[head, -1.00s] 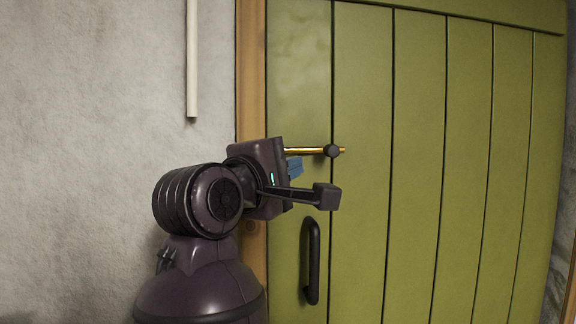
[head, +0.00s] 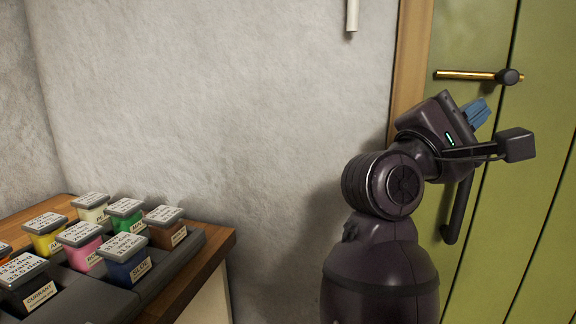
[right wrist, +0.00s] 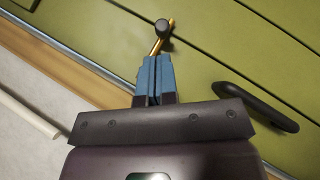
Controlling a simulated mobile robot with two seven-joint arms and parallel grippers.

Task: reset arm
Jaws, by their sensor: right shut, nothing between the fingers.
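My right gripper (head: 478,112) is raised in front of the green door (head: 540,190). Its blue fingers are together and empty, and they show closed in the right wrist view (right wrist: 154,78). A brass bolt with a dark knob (head: 470,75) is on the door just above the fingertips; it also shows ahead of them in the right wrist view (right wrist: 160,38). The fingers look apart from it. A black door handle (head: 458,208) is partly hidden behind my right arm; it shows whole in the right wrist view (right wrist: 256,105). My left gripper is not in view.
A wooden table (head: 222,245) at lower left bears a dark tray (head: 190,262) with several labelled, coloured containers, such as a blue one (head: 128,268). Bare wall lies between table and door. A white pipe (head: 352,14) ends high on the wall beside the wooden door frame (head: 408,70).

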